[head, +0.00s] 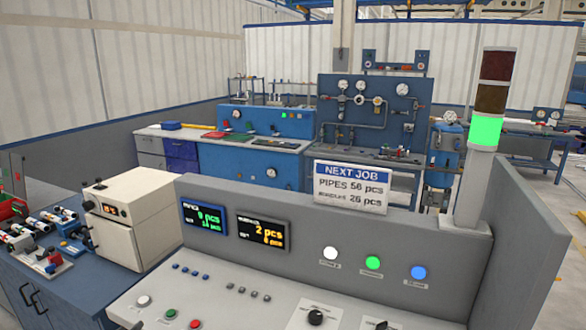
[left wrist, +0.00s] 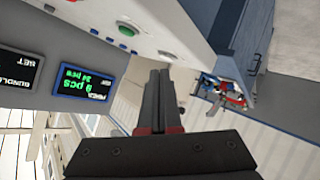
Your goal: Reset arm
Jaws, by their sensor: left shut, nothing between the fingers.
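My left gripper (left wrist: 160,72) shows in the left wrist view, its two dark fingers together with nothing between them. It is near the grey control console, whose green-lettered display (left wrist: 80,83) and green button (left wrist: 127,31) show in that view, tilted. The fingers touch nothing that I can see. Neither gripper shows in the head view. My right gripper is in neither view.
The control console (head: 290,225) fills the front of the head view, with a signal tower (head: 482,160) at its right, lit green. A white box device (head: 133,215) and pipe pieces stand on a blue cabinet at left. Blue benches stand behind.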

